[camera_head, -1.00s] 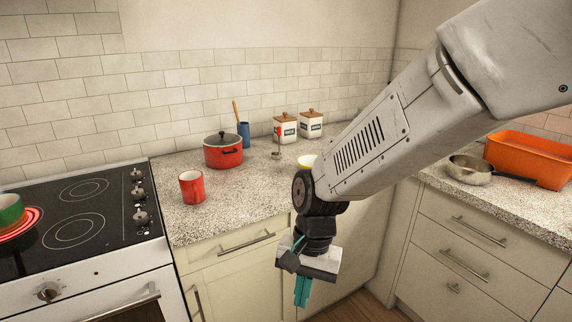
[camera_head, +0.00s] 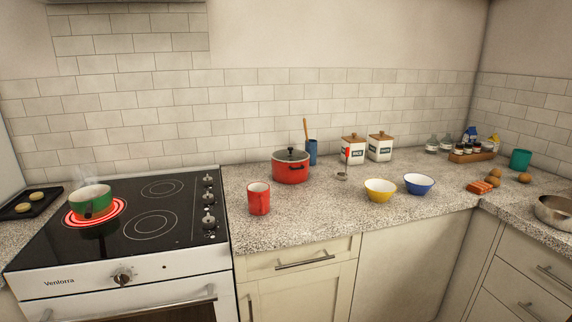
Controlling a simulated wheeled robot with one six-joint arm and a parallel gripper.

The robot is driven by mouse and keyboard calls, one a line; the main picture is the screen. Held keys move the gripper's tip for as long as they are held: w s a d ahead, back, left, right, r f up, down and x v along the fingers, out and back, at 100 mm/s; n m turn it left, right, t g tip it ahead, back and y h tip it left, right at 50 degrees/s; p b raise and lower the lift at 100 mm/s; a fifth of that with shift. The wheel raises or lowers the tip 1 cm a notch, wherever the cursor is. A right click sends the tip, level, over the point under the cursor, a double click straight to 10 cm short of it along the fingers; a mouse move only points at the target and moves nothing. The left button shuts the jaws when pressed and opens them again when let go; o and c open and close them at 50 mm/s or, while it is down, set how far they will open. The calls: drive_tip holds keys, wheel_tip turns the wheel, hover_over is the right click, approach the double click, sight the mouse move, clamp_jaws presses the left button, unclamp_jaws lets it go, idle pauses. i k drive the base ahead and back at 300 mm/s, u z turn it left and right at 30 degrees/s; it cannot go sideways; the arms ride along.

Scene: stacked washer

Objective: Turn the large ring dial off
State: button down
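The cooktop (camera_head: 125,250) has a black glass top at the left. One ring (camera_head: 122,206) on its left side glows red under a small green pot (camera_head: 91,201), with faint steam above. Several metal dials stand in a column along the cooktop's right edge: a rear dial (camera_head: 208,179), a middle dial (camera_head: 208,196) and a front dial (camera_head: 209,222). A further knob (camera_head: 122,276) is on the white oven front. I cannot tell from labels which dial belongs to the large ring. My gripper is not in view.
A red mug (camera_head: 259,199) and a red lidded pot (camera_head: 290,167) stand on the counter right of the dials. A yellow bowl (camera_head: 380,190) and a blue bowl (camera_head: 418,184) are farther right. The oven handle (camera_head: 130,310) juts out below. The counter's front strip is clear.

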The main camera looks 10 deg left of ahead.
sight(209, 198)
drive_tip(key=u, duration=1.85)
